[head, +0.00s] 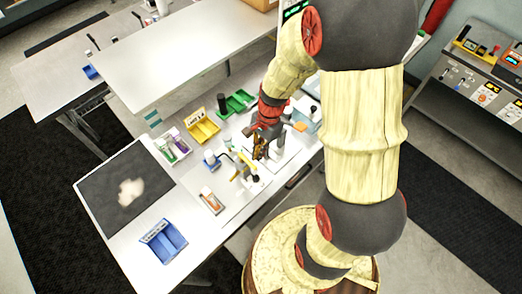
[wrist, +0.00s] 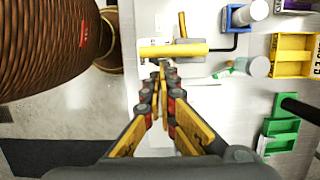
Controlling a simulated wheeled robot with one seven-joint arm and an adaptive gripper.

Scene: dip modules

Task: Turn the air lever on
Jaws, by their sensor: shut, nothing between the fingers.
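A yellow bar-shaped fixture (wrist: 178,50), which looks like the air lever assembly, sits on a light plate on the bench. A short yellow handle (wrist: 183,25) stands off its far side, and a thin black rod leaves its right end. The fixture also shows in the head view (head: 244,162), just left of my gripper, small and partly crowded. My gripper (wrist: 163,66) is shut and empty, its fingertips close to the near side of the yellow bar. I cannot tell whether they touch it. The gripper also shows in the head view (head: 259,152), pointing down over the bench.
A yellow bin (wrist: 291,55), a green bin (wrist: 281,128) and a blue holder with a white bottle (wrist: 247,13) stand right of the gripper. In the head view, a dark mat (head: 105,190) and a blue bin (head: 165,245) lie on the bench's left part.

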